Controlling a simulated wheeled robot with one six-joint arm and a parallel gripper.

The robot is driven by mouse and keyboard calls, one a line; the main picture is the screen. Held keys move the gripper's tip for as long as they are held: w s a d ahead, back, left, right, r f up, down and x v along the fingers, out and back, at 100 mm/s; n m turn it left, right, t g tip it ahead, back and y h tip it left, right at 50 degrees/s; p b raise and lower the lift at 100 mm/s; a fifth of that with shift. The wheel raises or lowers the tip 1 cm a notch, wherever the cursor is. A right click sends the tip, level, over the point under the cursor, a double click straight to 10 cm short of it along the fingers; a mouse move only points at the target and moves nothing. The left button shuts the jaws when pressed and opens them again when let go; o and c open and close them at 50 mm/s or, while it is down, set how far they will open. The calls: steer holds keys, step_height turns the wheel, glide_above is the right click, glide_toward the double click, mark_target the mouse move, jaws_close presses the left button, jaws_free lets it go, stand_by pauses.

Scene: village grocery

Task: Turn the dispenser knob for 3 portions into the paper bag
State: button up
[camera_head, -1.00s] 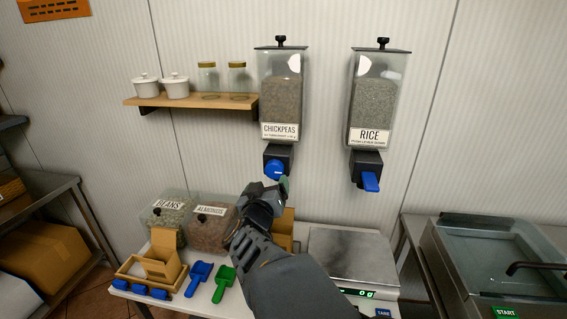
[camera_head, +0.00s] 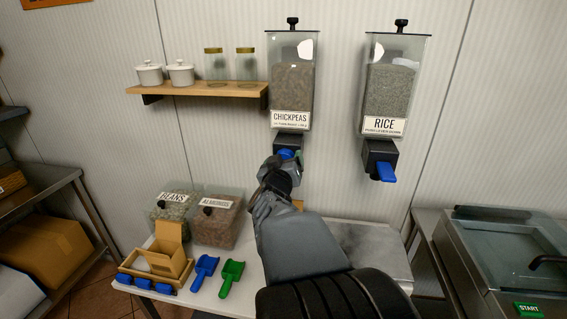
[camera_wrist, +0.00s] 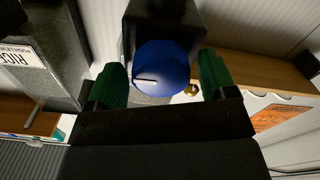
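The chickpeas dispenser (camera_head: 291,85) hangs on the wall, with a blue knob (camera_head: 287,154) on the black outlet below it. My gripper (camera_head: 281,164) is raised at this knob and partly covers it. In the wrist view the round blue knob (camera_wrist: 160,68) lies between my two green fingers (camera_wrist: 162,80). A narrow gap shows at the right finger; contact at the left one is unclear. A small brown edge (camera_head: 298,204), perhaps the paper bag, shows below the outlet, mostly hidden behind my arm.
The rice dispenser (camera_head: 392,90) with its blue knob (camera_head: 386,172) hangs to the right. A shelf (camera_head: 200,91) with pots and jars is to the left. Bins, blue and green scoops and a wooden tray (camera_head: 127,268) stand on the table. My arm hides part of the scale (camera_head: 372,244).

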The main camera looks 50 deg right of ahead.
steer(key=c, duration=0.8)
steer(key=shift+m, duration=0.3)
steer(key=m+b, duration=0.2)
steer(key=m, duration=0.1)
steer(key=shift+f+m+b, duration=0.15)
steer(key=shift+m+b, duration=0.25)
steer(key=m+b, duration=0.2)
steer(key=m, duration=0.2)
steer(key=shift+m, duration=0.3)
steer(key=m+b, duration=0.2)
steer(key=m, duration=0.2)
steer(key=shift+m, duration=0.3)
steer(key=shift+m+b, duration=1.1)
steer(key=shift+m, duration=1)
